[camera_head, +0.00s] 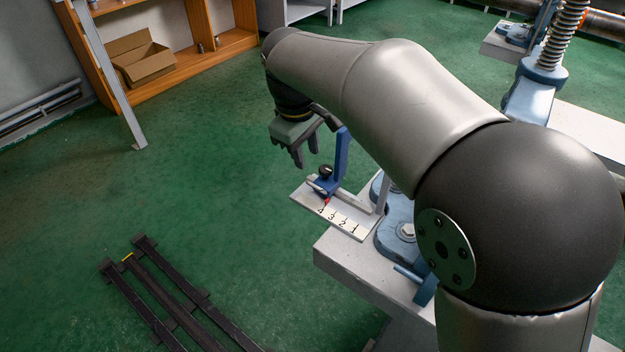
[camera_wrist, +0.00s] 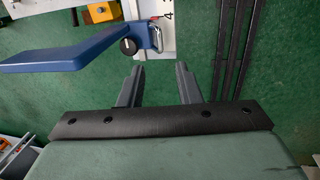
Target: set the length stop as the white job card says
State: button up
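The length stop (camera_head: 340,158) is a blue upright plate with a black round knob (camera_head: 325,171) on a rail. Its red pointer (camera_head: 327,201) stands by the 4 on the white scale (camera_head: 343,222), marked 4, 3, 2, 1 from left to right. My gripper (camera_head: 305,158) is above and left of the stop, fingers down, apart from it. In the wrist view the fingers of my gripper (camera_wrist: 158,85) are spread and empty. The blue plate (camera_wrist: 60,52) and knob (camera_wrist: 128,46) lie just beyond them. I cannot make out the white job card.
A grey bench (camera_head: 350,268) carries blue vise parts (camera_head: 401,232) right of the scale. Dark floor rails (camera_head: 165,290) lie at lower left. A wooden shelf (camera_head: 185,65) with an open cardboard box (camera_head: 143,60) stands at the back. The green floor (camera_head: 200,180) between is clear.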

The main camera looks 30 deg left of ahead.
aim_at(313, 184)
jog(key=f, duration=0.3)
jog(key=w+f, duration=0.1)
jog(key=f, duration=0.2)
jog(key=f+b, duration=0.1)
jog(key=f, duration=0.2)
jog(key=shift+w+d, duration=0.15)
jog(key=shift+w, duration=0.15)
grip_shut()
